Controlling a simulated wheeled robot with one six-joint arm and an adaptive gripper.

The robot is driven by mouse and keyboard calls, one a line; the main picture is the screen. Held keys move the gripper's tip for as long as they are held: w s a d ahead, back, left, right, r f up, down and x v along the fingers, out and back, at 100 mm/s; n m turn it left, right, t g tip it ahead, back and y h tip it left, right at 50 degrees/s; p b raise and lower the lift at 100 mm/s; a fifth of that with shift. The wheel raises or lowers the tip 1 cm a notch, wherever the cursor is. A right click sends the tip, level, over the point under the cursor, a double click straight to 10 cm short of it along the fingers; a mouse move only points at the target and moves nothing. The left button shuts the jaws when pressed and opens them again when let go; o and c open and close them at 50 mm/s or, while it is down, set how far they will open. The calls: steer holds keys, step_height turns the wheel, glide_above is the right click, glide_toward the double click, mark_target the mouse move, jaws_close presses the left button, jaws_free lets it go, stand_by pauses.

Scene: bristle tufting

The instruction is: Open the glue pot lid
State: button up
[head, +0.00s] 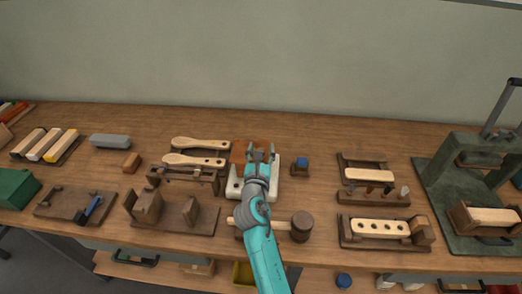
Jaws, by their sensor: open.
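My gripper (260,150) is open, with its two fingers apart and pointing away from me. It is over a white-based fixture (234,187) in the middle of the bench. A reddish-brown flat piece (238,152) shows at the back of this fixture, which may be the glue pot with its lid. My gripper and wrist hide the middle of it. I cannot tell whether the lid is open or whether the fingers touch it. A small brown block with a blue top (301,164) stands just right of the fixture.
Left are a rack with two wooden brush handles (195,161) and a wooden jig (190,213). A mallet (301,226) lies in front, under my arm. Right are two brush-block holders (375,198) and a green press (465,180). The bench (315,125) is clear at the back.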

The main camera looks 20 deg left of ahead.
jaws_close()
